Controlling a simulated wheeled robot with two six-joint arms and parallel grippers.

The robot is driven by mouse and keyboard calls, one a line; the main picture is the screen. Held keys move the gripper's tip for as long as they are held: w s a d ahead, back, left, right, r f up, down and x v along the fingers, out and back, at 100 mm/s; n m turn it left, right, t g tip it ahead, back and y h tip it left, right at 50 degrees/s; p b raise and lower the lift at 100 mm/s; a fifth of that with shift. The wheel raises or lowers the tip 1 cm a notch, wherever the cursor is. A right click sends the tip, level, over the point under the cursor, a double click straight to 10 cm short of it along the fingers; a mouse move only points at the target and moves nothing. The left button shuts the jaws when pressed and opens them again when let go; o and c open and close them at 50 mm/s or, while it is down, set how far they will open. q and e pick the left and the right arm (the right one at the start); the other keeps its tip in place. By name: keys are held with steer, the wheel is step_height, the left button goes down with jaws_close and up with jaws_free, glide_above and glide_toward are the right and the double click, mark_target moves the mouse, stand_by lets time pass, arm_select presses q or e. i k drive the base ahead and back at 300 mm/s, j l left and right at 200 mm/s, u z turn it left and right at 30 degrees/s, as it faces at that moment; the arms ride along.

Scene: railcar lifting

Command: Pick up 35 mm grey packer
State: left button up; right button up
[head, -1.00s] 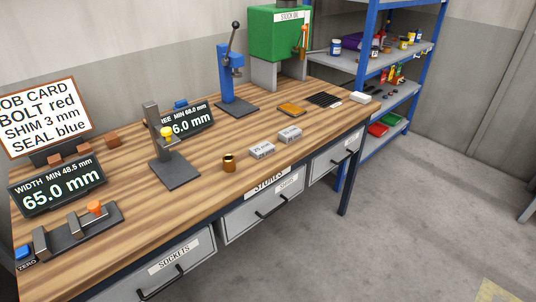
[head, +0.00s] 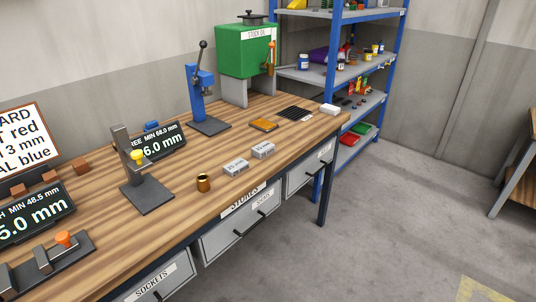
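Two grey blocks with printed mm labels lie side by side on the wooden workbench (head: 100,222), near its front edge. The nearer-left grey block (head: 236,168) and the farther-right grey block (head: 263,150) look alike in size. Their labels are too small to read surely, so I cannot tell which is the 35 mm packer. Neither of my grippers is in view, and nothing touches the blocks.
A gauge stand (head: 147,190), blue press (head: 203,95), orange pad (head: 264,125) and green tank (head: 245,55) are also on the bench. Blue shelving (head: 325,100) stands behind. Open floor (head: 390,230) lies right of the bench.

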mark_target(260, 152)
steer(key=l+u, duration=0.1)
steer(key=u, duration=0.4)
steer(key=i+l+u, duration=0.3)
steer(key=l, duration=0.2)
steer(key=l+u, duration=0.3)
steer(key=l, duration=0.15)
steer(key=l+u, duration=0.25)
steer(key=l, duration=0.3)
steer(key=i+l, duration=0.05)
